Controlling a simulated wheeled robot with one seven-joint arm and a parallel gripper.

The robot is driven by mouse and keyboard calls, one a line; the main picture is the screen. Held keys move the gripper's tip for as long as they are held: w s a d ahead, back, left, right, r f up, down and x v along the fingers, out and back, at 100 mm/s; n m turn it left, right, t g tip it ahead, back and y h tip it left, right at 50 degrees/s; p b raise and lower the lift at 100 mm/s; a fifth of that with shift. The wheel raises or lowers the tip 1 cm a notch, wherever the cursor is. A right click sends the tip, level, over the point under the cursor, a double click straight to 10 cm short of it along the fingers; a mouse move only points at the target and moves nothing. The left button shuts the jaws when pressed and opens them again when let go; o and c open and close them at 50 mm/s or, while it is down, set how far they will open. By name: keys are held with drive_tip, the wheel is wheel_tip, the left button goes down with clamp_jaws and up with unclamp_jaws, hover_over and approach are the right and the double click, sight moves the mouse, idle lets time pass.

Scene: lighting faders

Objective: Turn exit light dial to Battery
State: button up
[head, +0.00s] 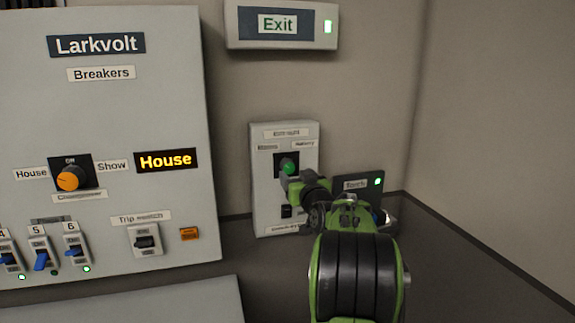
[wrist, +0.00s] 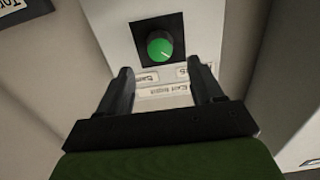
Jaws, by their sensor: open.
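The exit light dial (head: 289,167) is a green round knob on a black square plate, on a pale wall box (head: 262,205). In the wrist view the dial (wrist: 160,47) shows a white pointer line slanting to the lower right, toward the right-hand label, mostly hidden by a finger. The box's labels appear upside down there. In the head view the Battery label (head: 305,144) is above right of the dial, and a blurred label is above left. My gripper (wrist: 160,75) is open and empty. Its fingers are apart, short of the dial and not around it.
A lit Exit sign (head: 278,24) hangs above the box. The Larkvolt breaker panel (head: 110,120), with an orange knob (head: 68,180) and switches, is to the left. A dark box with a green light (head: 358,183) stands right of the dial box, partly behind my arm.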

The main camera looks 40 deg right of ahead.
sight(289, 167)
drive_tip(key=p+x, duration=0.1)
drive_tip(key=x, duration=0.6)
drive_tip(key=shift+a, duration=0.1)
drive_tip(key=shift+c, duration=0.4)
drive_tip(key=c, duration=1)
